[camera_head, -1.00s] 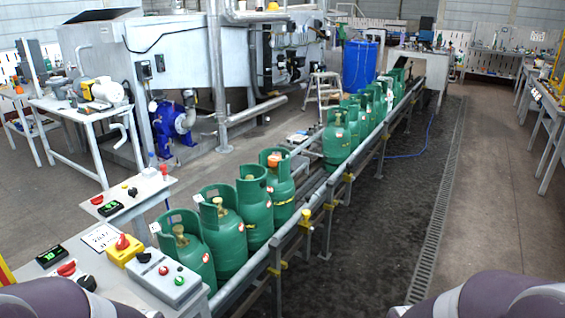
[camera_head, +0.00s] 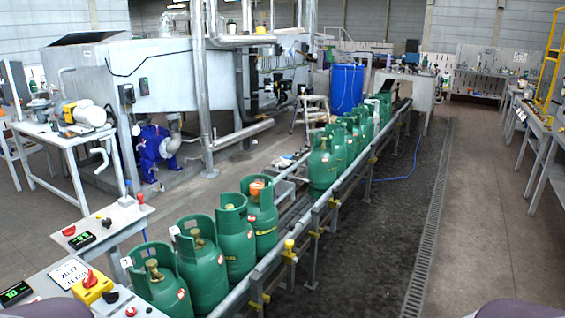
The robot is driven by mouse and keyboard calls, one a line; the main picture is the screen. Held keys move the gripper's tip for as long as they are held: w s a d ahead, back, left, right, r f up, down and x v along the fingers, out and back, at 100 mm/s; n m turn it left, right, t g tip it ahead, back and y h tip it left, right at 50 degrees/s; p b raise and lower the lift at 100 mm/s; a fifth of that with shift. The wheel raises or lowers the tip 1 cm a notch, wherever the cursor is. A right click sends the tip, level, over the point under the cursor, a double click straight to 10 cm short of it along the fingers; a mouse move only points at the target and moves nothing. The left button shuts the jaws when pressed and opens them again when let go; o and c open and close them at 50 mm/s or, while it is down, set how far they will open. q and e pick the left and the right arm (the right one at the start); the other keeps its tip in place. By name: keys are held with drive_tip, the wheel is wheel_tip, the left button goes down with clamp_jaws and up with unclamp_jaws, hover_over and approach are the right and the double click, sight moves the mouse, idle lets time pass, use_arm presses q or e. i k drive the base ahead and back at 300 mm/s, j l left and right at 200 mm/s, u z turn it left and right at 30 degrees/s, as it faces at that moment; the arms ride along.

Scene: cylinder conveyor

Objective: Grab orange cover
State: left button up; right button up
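The orange cover (camera_head: 256,187) sits on the valve at the top of a green gas cylinder (camera_head: 264,222), inside its collar. This cylinder is the farthest of the near group on the conveyor. The other near cylinders show bare brass valves, except one (camera_head: 234,242) whose valve is mostly hidden by its collar. Neither of my grippers is in view; only small bits of my arms show at the bottom edge.
The conveyor rail (camera_head: 338,183) runs from bottom centre to the upper right, with more green cylinders (camera_head: 322,164) farther along. A control panel with a red emergency button (camera_head: 90,279) stands at lower left.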

sight(255, 187)
drive_tip(key=i+l+z, duration=0.25)
drive_tip(key=i+l, duration=0.15)
drive_tip(key=i, duration=0.3)
drive_tip(key=i+l+z, duration=0.25)
drive_tip(key=i, duration=0.45)
drive_tip(key=i+l+z, duration=0.1)
drive_tip(key=i+z, duration=0.15)
drive_tip(key=i, duration=0.5)
drive_tip(key=i+u, duration=0.35)
drive_tip(key=i, duration=0.15)
drive_tip(key=i+u, duration=0.4)
drive_tip(key=i+l+u, duration=0.2)
drive_tip(key=i+u, duration=0.15)
drive_tip(key=i, duration=0.15)
drive_tip(key=i+u, duration=0.6)
drive_tip(key=i, duration=0.2)
